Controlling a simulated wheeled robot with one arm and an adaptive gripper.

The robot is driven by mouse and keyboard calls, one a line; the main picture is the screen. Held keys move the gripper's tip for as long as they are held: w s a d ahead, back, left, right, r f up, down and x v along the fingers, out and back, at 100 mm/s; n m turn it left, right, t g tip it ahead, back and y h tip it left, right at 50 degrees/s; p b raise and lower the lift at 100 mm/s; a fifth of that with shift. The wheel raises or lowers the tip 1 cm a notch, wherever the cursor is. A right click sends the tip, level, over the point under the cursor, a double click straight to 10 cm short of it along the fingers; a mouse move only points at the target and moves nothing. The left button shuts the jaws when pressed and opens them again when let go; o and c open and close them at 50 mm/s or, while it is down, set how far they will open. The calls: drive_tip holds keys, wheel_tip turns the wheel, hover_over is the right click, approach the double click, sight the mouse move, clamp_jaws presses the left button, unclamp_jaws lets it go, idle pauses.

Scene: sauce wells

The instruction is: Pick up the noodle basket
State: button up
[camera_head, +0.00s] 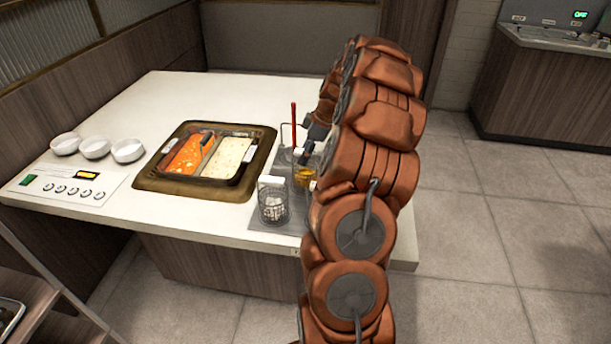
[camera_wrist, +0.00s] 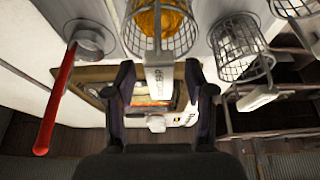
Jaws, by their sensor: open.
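A wire basket with yellow noodles (camera_wrist: 163,22) is at the top middle of the wrist view. Its pale handle (camera_wrist: 159,78) points toward me and appears between my fingertips. The basket with yellow contents also shows in the head view (camera_head: 303,175), partly hidden by my arm. My gripper (camera_wrist: 159,72) is open, with one dark finger on each side of the handle. I cannot tell whether either finger touches it. In the head view my gripper (camera_head: 307,152) is small and partly hidden by my arm, just above the basket.
Another wire basket (camera_wrist: 238,45) stands to the right in the wrist view, with a third (camera_wrist: 292,8) beyond it. A red-handled utensil (camera_wrist: 55,100) is at left. The two-part sauce pan (camera_head: 200,160) and several white bowls (camera_head: 95,147) occupy the counter (camera_head: 180,90).

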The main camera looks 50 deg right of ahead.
clamp_jaws()
idle(0.4)
drive_tip(key=shift+r, duration=0.15)
